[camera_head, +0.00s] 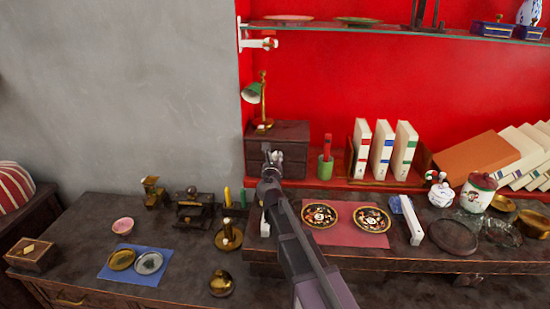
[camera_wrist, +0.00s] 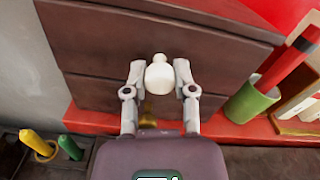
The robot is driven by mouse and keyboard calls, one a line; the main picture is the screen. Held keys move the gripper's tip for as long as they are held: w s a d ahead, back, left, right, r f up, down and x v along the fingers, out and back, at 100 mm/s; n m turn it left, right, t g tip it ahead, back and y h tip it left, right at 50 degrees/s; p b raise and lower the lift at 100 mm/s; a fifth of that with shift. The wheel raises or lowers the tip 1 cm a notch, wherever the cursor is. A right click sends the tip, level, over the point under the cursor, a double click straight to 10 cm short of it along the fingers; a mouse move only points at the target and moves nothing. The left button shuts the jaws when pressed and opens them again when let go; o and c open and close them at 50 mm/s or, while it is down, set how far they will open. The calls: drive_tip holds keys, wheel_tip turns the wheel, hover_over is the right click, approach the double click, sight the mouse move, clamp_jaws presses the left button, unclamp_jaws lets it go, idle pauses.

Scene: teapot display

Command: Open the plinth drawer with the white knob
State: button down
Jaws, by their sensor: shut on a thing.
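The dark wooden plinth (camera_head: 291,133) stands on the red ledge at the back wall, with a brass lamp on top. Its stacked drawer fronts fill much of the wrist view (camera_wrist: 95,50). The white knob (camera_wrist: 158,75) is between my gripper's two pale fingers, which are shut on it from left and right. My gripper (camera_head: 271,158) is in front of the plinth in the head view, where it hides the knob and part of the drawer fronts. I cannot tell whether the drawer stands slightly out.
A green cup (camera_wrist: 250,103) with a red object stands close right of the plinth. Upright books (camera_head: 382,150) are farther right. A brass candle holder (camera_head: 228,237) and candles are at lower left. Plates on a red mat (camera_head: 343,236) lie below my arm's right side.

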drive_tip(key=s, duration=1.2)
drive_tip(key=shift+a, duration=0.2)
drive_tip(key=shift+w, duration=0.1)
drive_tip(key=shift+c, duration=2.1)
unclamp_jaws()
